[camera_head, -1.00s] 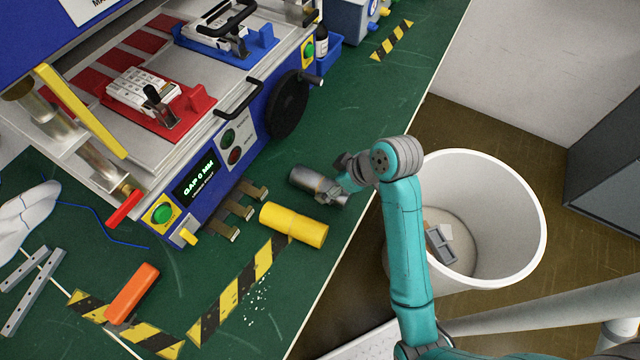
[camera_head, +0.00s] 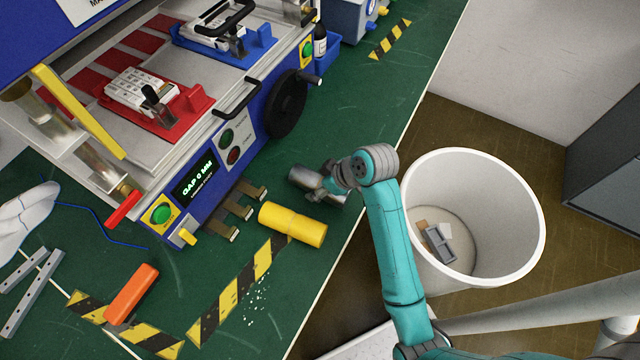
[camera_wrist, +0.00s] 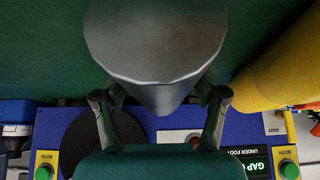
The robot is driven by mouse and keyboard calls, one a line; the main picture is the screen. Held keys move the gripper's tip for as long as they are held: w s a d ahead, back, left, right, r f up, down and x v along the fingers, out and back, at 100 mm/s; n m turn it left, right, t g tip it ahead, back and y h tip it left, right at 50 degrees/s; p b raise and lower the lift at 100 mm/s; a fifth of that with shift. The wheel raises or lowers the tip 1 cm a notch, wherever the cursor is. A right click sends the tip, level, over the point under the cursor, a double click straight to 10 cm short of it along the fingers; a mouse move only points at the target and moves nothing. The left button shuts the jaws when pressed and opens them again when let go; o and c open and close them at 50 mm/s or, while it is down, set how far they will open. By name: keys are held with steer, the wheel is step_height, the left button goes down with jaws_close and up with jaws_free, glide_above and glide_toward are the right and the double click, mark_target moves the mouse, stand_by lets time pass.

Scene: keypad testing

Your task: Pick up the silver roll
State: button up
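The silver roll (camera_head: 305,177) lies on the green bench top, behind the yellow roll (camera_head: 292,224). My gripper (camera_head: 328,184) is at the silver roll's right part and hides some of it in the head view. In the wrist view the silver roll (camera_wrist: 157,45) fills the top middle, its flat grey end towards the camera. The two fingers of my gripper (camera_wrist: 162,92) stand apart, one on each side of the roll, with their tips partly hidden behind it. No clear contact shows.
The yellow roll is close beside, also at the right in the wrist view (camera_wrist: 280,70). The blue test machine (camera_head: 200,190) with metal prongs (camera_head: 238,212) stands to the left. A white bin (camera_head: 527,235) is on the floor at the right, past the bench edge.

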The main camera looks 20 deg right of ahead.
steer(key=shift+c, duration=1.4)
steer(key=shift+r, duration=0.1)
